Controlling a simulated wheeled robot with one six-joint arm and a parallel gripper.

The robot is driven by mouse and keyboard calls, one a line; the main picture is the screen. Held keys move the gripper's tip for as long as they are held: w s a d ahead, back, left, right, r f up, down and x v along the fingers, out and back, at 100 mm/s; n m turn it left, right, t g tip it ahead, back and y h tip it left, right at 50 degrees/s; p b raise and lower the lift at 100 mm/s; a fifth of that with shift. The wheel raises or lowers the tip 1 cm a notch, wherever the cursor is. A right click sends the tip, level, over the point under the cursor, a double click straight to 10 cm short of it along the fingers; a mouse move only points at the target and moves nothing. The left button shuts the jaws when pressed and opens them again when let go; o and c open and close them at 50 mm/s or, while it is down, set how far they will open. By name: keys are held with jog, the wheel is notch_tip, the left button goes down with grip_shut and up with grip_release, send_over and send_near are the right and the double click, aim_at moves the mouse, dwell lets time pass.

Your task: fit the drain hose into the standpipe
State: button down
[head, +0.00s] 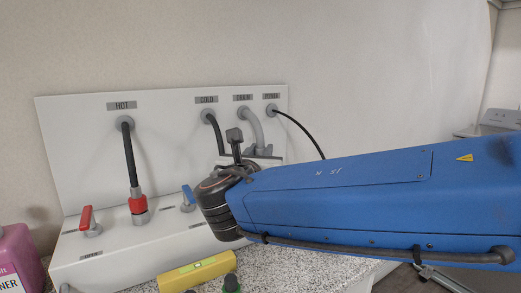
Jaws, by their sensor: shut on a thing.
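The grey drain hose (255,125) comes out of the white panel under the DRAIN label (242,97) and bends down to the right. Its lower end runs into my gripper (262,153), which is shut on it. The fingers are small and partly hidden by my wrist and blue arm. The standpipe is not visible; the area below the gripper is covered by my arm. I cannot tell how the hose end sits relative to the standpipe.
The HOT hose (129,155) ends at a red collar (137,204). A red lever (87,219) and blue lever (188,196) stand on the white ledge. The black POWER cable (302,132) passes behind my arm. A yellow level (196,272) and pink bottle (17,260) are in front.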

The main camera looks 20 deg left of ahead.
jog(key=shift+f, duration=0.55)
jog(key=c, duration=1.4)
grip_release()
jog(key=shift+s, duration=0.15)
jog(key=s+d, duration=0.2)
jog(key=s, duration=1.5)
jog(key=shift+d+f, duration=0.15)
jog(key=shift+d, duration=0.05)
